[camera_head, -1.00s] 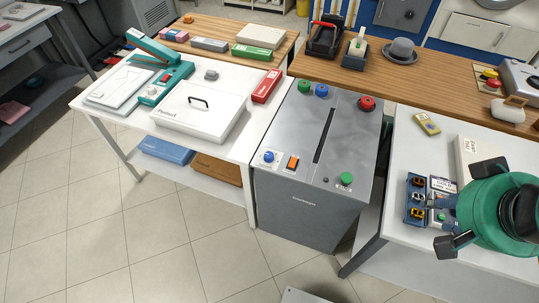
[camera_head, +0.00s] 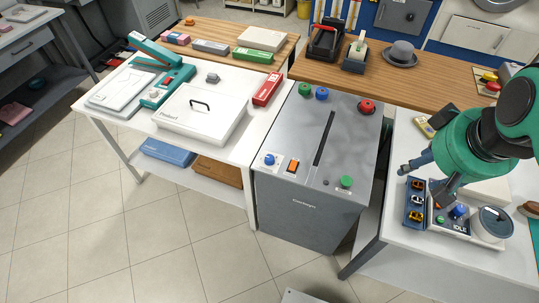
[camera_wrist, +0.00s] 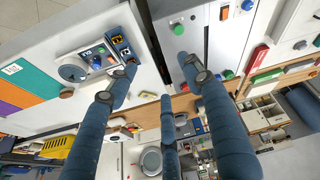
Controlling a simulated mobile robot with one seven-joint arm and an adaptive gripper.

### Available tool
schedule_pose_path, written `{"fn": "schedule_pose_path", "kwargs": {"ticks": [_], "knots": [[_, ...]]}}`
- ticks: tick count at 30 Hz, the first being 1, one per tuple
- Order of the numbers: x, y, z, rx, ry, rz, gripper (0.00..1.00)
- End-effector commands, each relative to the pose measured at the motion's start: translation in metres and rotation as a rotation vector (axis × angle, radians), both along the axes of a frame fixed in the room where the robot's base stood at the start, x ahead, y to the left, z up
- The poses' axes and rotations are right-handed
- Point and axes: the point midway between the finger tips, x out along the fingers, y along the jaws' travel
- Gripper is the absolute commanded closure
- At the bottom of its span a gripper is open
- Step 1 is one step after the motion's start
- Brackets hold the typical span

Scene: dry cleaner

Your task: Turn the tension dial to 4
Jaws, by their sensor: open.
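A small control unit (camera_head: 447,219) marked IDLE lies on the white right-hand table. It carries a blue knob (camera_head: 459,212), a green button and a round grey-faced dial (camera_head: 493,222). The wrist view shows the grey dial (camera_wrist: 73,73) and the blue knob (camera_wrist: 98,61) at upper left. I cannot read any scale or tell which one is the tension dial.
A blue holder (camera_head: 415,203) with several small coloured pieces adjoins the unit's left side. A grey cabinet (camera_head: 310,205) with coloured knobs stands left of the table. A white lidded box (camera_head: 198,115) sits further left.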

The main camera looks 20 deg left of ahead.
Motion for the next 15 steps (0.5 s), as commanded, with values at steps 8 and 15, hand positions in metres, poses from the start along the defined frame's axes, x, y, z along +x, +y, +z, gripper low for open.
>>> {"fn": "schedule_pose_path", "kwargs": {"ticks": [8, 15], "knots": [[0.065, 0.055, -0.006, -0.099, 0.06, 0.329, 0.5], [0.113, 0.112, -0.025, -0.175, 0.101, 0.617, 0.5]]}}
